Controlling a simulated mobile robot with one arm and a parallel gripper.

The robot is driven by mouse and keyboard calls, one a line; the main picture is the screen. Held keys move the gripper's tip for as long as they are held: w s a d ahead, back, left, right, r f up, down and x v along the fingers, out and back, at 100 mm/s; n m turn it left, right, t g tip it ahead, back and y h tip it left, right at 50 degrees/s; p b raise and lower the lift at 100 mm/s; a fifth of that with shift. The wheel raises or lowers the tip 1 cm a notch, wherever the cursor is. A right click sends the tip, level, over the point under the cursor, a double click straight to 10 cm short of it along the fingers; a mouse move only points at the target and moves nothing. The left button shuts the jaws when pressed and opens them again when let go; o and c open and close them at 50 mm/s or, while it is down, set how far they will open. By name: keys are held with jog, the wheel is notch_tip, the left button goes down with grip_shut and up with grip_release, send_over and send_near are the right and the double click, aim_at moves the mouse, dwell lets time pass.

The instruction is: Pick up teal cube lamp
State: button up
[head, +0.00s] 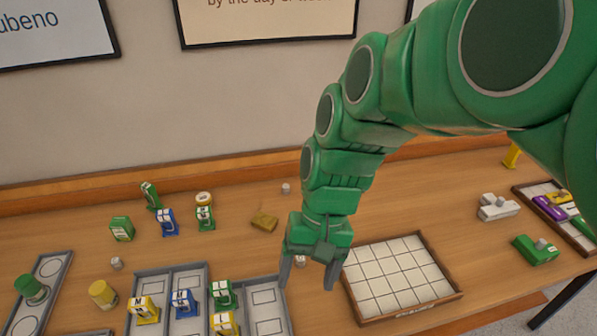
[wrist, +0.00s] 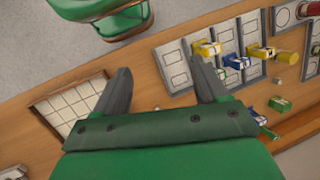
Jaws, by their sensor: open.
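No object is clearly recognisable as a teal cube lamp. A green boxy item with a pale label (head: 121,229) stands on the left part of the wooden counter in the head view. A green block also shows at the right in the wrist view (wrist: 280,104). I cannot tell whether either is the lamp. My gripper (head: 308,281) points down, open and empty, above the counter just left of the gridded tray (head: 446,264). In the wrist view, both fingers of my gripper (wrist: 163,88) are spread with nothing between them.
Grey divided trays (head: 243,275) hold several yellow, blue and green items at front left. A yellow cylinder (head: 102,294), a tan block (head: 264,222) and a blue-white item (head: 167,222) stand loose. A green block with a knob (head: 536,250) lies right of the gridded tray.

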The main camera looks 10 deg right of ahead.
jog(key=w+f+m+t+y, duration=0.1)
jog(key=w+f+m+y, duration=0.3)
jog(key=w, duration=0.9)
jog(key=w+f+m+t+y, duration=0.15)
jog(key=w+m+y, duration=0.35)
jog(key=w, duration=0.8)
jog(key=w+d+f+m+t, duration=0.2)
jog(key=w+d+f+m, duration=0.2)
jog(key=d+f, duration=0.2)
jog(key=w+d+f+m+t, duration=0.2)
jog(key=w+d+f+m, duration=0.2)
jog(key=d+f, duration=0.2)
jog(key=w+d+f+m+t, duration=0.2)
jog(key=w+d+f+m, duration=0.2)
jog(key=d+f, duration=0.3)
jog(key=shift+w+d+m+t, duration=0.2)
jog(key=shift+d+m+t, duration=0.25)
jog(key=shift+d, duration=0.5)
jog(key=shift+f+x, duration=0.2)
jog(key=shift+x, duration=1.75)
jog(key=shift+f+x, duration=0.2)
jog(key=shift+x, duration=1.75)
jog(key=shift+s+d, duration=0.1)
jog(key=shift+s, duration=0.05)
jog(key=shift+c, duration=0.4)
jog(key=c, duration=1)
